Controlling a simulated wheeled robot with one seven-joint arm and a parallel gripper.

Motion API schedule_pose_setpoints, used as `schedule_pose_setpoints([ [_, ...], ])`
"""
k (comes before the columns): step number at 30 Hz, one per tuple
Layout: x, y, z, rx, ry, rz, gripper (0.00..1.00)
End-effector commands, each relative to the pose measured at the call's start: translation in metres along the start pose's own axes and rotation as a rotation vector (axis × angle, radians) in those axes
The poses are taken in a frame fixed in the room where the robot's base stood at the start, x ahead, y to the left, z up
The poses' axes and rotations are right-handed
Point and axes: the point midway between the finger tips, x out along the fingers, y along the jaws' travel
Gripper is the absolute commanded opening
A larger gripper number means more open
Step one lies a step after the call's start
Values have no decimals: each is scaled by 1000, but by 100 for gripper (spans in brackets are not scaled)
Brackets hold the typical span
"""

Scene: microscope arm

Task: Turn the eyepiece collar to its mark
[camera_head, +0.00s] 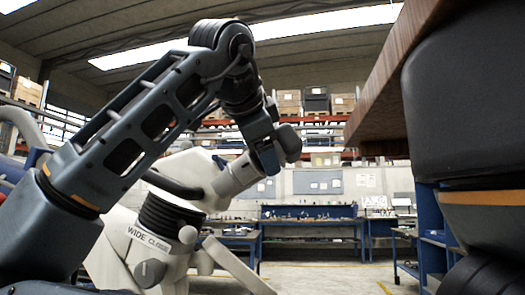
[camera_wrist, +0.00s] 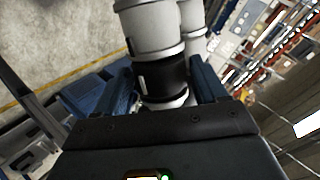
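The white microscope (camera_head: 140,240) stands at the left in the head view, with its eyepiece tube (camera_head: 236,176) tilted up to the right. In the wrist view the black eyepiece collar (camera_wrist: 162,80) sits on the white barrel (camera_wrist: 153,28) and carries a white line. In the head view my gripper (camera_head: 268,155) is at the tube's upper end and hides the collar.
A second white barrel (camera_wrist: 195,25) stands right beside the collar's barrel. A wooden tabletop edge (camera_head: 385,85) juts in at the upper right. Blue workbenches (camera_head: 310,230) and shelves with boxes stand far back. The floor between is open.

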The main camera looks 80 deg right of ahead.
Motion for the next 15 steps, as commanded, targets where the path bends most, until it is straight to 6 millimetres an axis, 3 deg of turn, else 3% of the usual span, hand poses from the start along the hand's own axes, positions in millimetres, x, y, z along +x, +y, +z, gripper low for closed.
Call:
schedule_pose_setpoints([
  [8,-6,0,0,0,-1,-1,71],
  [15,-42,0,1,-1,-3,-3,71],
])
